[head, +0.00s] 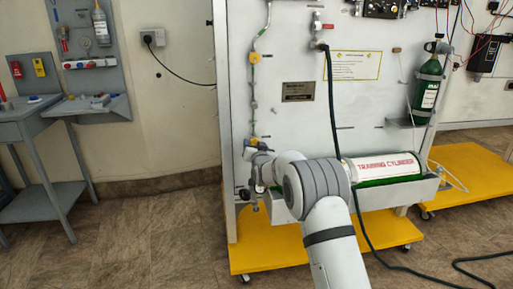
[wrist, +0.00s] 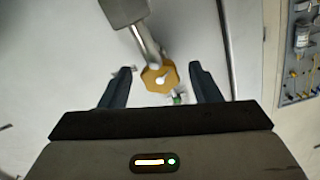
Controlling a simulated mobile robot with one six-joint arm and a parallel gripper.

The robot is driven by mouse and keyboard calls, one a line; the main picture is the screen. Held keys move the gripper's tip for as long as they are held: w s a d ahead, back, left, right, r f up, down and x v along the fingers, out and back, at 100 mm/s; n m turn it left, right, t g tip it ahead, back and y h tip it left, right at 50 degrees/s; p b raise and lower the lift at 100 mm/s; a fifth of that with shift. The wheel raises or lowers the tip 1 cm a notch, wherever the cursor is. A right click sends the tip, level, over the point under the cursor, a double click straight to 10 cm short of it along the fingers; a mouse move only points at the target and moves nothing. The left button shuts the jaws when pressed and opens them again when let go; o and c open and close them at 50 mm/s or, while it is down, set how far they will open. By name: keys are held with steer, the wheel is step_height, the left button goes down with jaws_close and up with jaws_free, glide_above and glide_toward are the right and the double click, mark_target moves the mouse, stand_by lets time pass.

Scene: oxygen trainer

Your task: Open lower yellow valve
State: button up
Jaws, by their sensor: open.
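The lower yellow valve (head: 254,141) sits on the thin vertical pipe at the left edge of the white panel. In the wrist view its yellow body (wrist: 149,82) lies between the tips of my open gripper (wrist: 160,71), with a gap on each side. A grey metal bar crosses in front of it from the top. My gripper also shows small in the head view (head: 257,161), just below the lower valve; its fingers are hard to make out there. The upper yellow valve (head: 254,57) is higher on the same pipe.
A white training cylinder (head: 388,167) lies in a tray right of my arm. A dark green hose (head: 332,100) hangs down the panel to the floor. A yellow wheeled base (head: 268,249) juts out below. A grey workbench (head: 38,125) stands left; the floor between is clear.

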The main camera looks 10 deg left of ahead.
steer(key=shift+c, duration=0.4)
steer(key=c, duration=0.9)
steer(key=n+b, duration=0.1)
steer(key=n, duration=0.3)
steer(key=shift+n, duration=0.4)
steer(key=o, duration=1)
steer(key=shift+p+v, duration=0.75)
steer(key=shift+v, duration=3.1)
steer(key=shift+d+r, duration=0.1)
